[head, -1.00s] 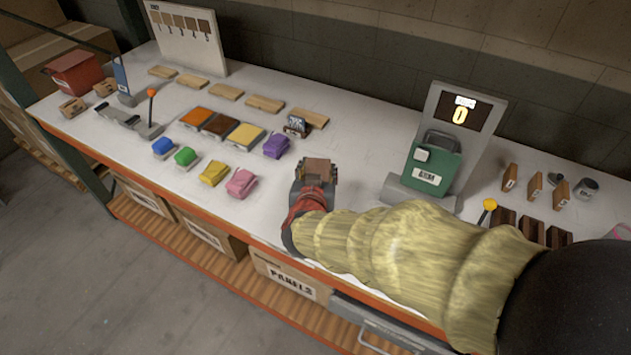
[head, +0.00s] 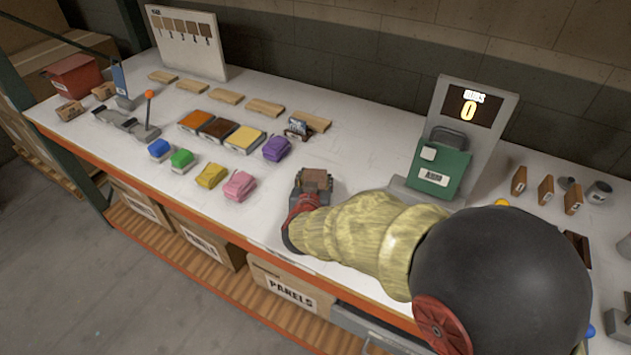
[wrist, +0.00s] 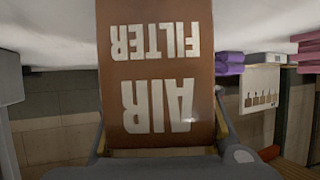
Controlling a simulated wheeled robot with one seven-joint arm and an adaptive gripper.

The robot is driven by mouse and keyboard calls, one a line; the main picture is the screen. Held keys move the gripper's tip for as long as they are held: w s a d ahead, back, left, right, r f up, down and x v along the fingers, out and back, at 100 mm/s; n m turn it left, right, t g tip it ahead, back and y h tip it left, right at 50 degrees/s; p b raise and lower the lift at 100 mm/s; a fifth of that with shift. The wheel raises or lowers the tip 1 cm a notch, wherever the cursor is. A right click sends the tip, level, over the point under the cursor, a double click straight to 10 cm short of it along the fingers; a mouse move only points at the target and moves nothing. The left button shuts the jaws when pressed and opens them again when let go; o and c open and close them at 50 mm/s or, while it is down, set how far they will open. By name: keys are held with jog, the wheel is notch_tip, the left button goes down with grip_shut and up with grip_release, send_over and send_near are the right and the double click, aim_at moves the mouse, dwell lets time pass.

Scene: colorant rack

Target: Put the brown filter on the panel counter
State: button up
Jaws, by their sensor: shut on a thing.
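The brown filter (wrist: 155,75) fills the middle of the wrist view, with "AIR FILTER" on it upside down. My gripper (head: 312,183) is shut on it, and the filter's brown top (head: 316,178) shows between the fingers in the head view. The gripper is over the front middle of the white table. A grey stand (head: 478,100) with a dark display reading "0" stands to the right and behind; it looks like the panel counter. A green block-like unit with a handle (head: 440,170) sits at its front. My forearm hides part of the table in front of it.
Blue, green, yellow, pink and purple bundles (head: 277,148) lie left of my gripper. Orange, brown and yellow trays (head: 245,138) and several wooden strips (head: 265,107) lie behind them. Small brown blocks (head: 546,190) stand at the right.

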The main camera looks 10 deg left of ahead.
jog(key=o, duration=1.1)
jog(key=shift+f, duration=0.1)
jog(key=shift+o, duration=0.2)
